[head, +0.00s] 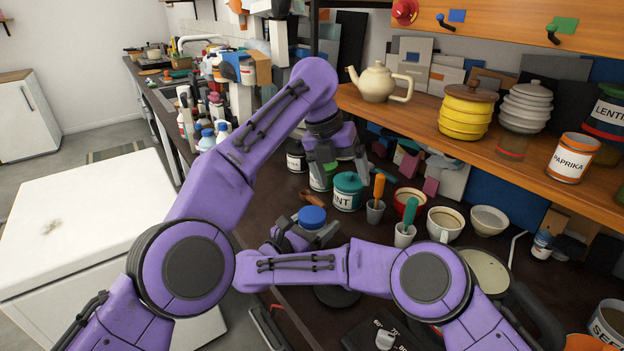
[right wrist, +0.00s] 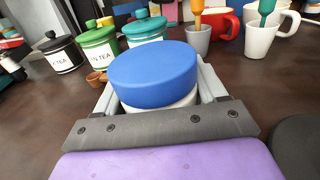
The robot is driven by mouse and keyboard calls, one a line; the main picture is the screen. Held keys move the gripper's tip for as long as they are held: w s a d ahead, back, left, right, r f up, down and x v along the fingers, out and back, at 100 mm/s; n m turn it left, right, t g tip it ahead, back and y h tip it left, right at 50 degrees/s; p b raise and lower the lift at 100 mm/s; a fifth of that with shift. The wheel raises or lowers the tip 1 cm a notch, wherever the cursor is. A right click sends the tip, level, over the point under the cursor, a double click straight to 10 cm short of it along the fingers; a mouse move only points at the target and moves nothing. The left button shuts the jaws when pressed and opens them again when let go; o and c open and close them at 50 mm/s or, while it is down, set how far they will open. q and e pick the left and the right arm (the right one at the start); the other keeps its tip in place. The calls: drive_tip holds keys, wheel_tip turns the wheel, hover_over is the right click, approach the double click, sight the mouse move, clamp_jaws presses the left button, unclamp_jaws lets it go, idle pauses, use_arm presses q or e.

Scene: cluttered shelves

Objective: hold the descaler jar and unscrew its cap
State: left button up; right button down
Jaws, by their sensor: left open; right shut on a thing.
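The descaler jar (right wrist: 165,106) is white with a wide blue cap (right wrist: 155,74). In the right wrist view it stands upright between my right gripper's fingers (right wrist: 163,98), which are shut on its body below the cap. The cap sits on the jar, and its label is hidden. In the head view the blue cap (head: 312,215) shows at my right gripper (head: 305,236), low over the dark counter. My left gripper (head: 340,178) is open and empty, fingers pointing down, above and behind the jar, apart from the cap.
A wooden shelf (head: 450,135) carries a teapot, stacked bowls and a paprika jar. Dark counter (right wrist: 45,115) lies bare left of the jar.

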sight(312, 214)
use_arm(q)
drive_tip(key=a+y, duration=0.1)
drive_tip(key=a, duration=0.1)
drive_tip(key=a+m+y, duration=0.1)
drive_tip(key=a, duration=0.1)
drive_tip(key=a+f+m+y, duration=0.1)
drive_tip(key=a, duration=0.1)
drive_tip(key=shift+s+y, duration=0.35)
drive_tip(key=shift+y, duration=0.05)
drive_tip(key=shift+a+f, duration=0.1)
drive_tip(key=shift+f, duration=0.05)
wheel_tip(312, 214, down, 8)
drive_tip(key=shift+r, duration=0.15)
drive_tip(key=c, duration=1.1)
drive_tip(key=n, duration=0.3)
drive_tip(key=o, duration=1.2)
drive_tip(key=shift+c, duration=0.2)
drive_tip(key=shift+r, duration=0.15)
